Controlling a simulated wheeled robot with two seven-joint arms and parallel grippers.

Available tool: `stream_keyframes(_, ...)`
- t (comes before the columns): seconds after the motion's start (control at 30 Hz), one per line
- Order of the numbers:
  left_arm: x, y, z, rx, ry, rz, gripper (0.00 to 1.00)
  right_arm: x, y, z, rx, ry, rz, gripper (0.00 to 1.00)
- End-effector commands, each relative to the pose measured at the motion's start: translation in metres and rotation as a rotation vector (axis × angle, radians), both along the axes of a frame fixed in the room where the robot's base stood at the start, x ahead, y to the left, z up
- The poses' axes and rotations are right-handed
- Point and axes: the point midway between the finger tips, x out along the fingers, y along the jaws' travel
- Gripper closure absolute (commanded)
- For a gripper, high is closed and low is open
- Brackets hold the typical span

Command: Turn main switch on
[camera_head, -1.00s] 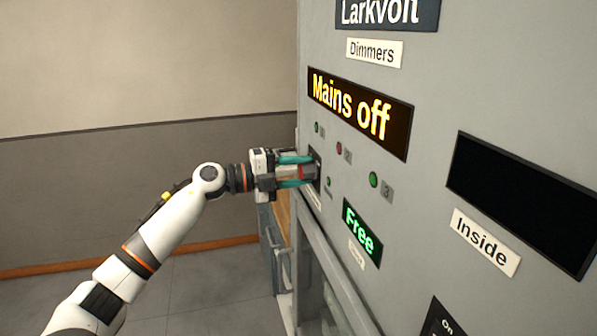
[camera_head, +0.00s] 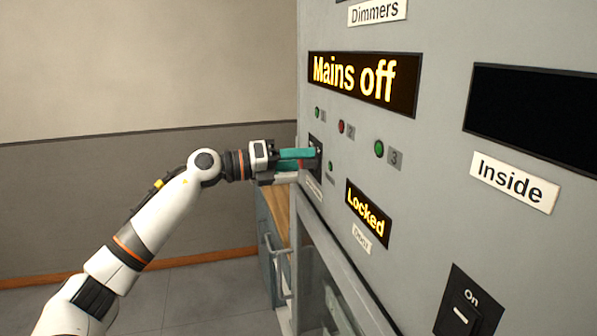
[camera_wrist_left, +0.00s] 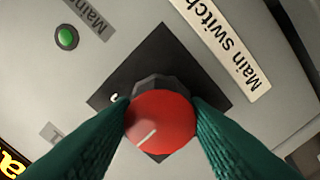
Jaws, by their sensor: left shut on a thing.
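The main switch is a round red knob (camera_wrist_left: 160,122) with a white pointer line, on a dark square plate (camera_wrist_left: 118,88) in the left wrist view. A white label (camera_wrist_left: 232,52) beside it reads "Main switch". My left gripper (camera_head: 312,159) is shut on the knob, with a green finger on each side of it (camera_wrist_left: 165,125). In the head view the fingers hide most of the knob. The display above (camera_head: 362,82) reads "Mains off". A lower display (camera_head: 369,213) reads "Locked". My right gripper is not in view.
Small green and red lamps (camera_head: 341,127) sit on the grey panel right of the gripper. A dark screen (camera_head: 535,115), an "Inside" label (camera_head: 513,183) and a rocker switch marked "On" (camera_head: 466,308) are farther right. A cabinet with handles (camera_head: 275,260) stands below.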

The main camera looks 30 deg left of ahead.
Motion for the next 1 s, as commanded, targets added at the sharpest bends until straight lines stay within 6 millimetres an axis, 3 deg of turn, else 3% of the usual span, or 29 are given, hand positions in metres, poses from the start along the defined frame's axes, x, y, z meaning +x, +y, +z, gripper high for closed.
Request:
stream_keyframes(0.03, 0.000, 0.000, -0.006, 0.036, -0.027, 0.000, 0.81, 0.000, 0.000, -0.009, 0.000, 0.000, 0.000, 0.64)
stream_keyframes(0.5, 0.000, -0.001, -0.005, 0.369, -0.310, -0.003, 0.81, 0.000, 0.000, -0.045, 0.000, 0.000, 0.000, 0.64)
stream_keyframes(1.0, 0.000, -0.001, -0.004, 0.596, -0.502, -0.004, 0.81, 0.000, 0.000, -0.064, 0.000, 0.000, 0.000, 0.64)
